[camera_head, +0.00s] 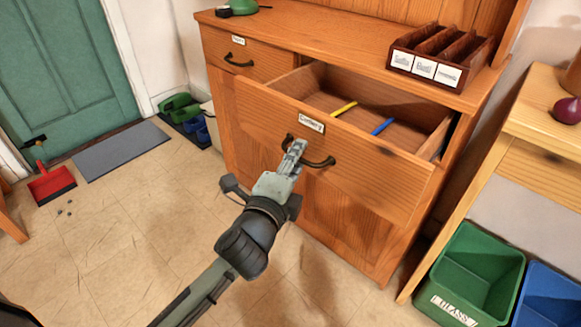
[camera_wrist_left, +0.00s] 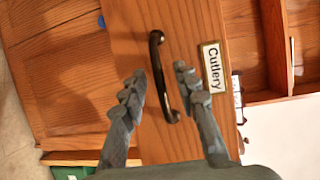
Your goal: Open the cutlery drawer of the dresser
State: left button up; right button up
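The cutlery drawer (camera_head: 375,172) of the wooden dresser (camera_head: 345,45) stands pulled out, its inside showing. A yellow item (camera_head: 344,108) and a blue item (camera_head: 382,127) lie in it. Its front has a "Cutlery" label (camera_head: 311,123), also in the left wrist view (camera_wrist_left: 214,68), and a dark bow handle (camera_head: 322,163). My left gripper (camera_head: 297,150) is at this handle. In the left wrist view, my left gripper's fingers (camera_wrist_left: 160,88) are spread, one on each side of the handle (camera_wrist_left: 158,70), with gaps between. My right gripper is not in view.
A smaller labelled drawer (camera_head: 255,62) is shut at the dresser's left. A divided wooden box (camera_head: 440,58) stands on the dresser top. A green bin (camera_head: 470,275) and a blue bin (camera_head: 550,297) stand at the right. The floor at left is mostly clear, with a red dustpan (camera_head: 51,184).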

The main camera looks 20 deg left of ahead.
pick_arm(q)
jog(key=s+r, duration=0.1)
jog(key=s, duration=1)
jog(key=shift+s+d, duration=0.3)
jog(key=a+f+n+g+y, duration=0.1)
jog(key=a+f+n+g, duration=0.25)
jog(key=f, duration=0.45)
jog(key=a+f+n+g+y, duration=0.1)
jog(key=a+f+n+g, duration=0.3)
jog(key=f, duration=0.5)
jog(key=s+a+f+n+g, duration=0.1)
jog(key=s+f+n+g, duration=0.2)
jog(key=f, duration=0.4)
jog(key=s+f+n+g+h, duration=0.1)
jog(key=s+f+n+g, duration=0.2)
jog(key=s+f+n, duration=0.3)
notch_tip(320, 180, down, 2)
jog(key=shift+s+a, duration=0.35)
jog(key=shift+a, duration=0.05)
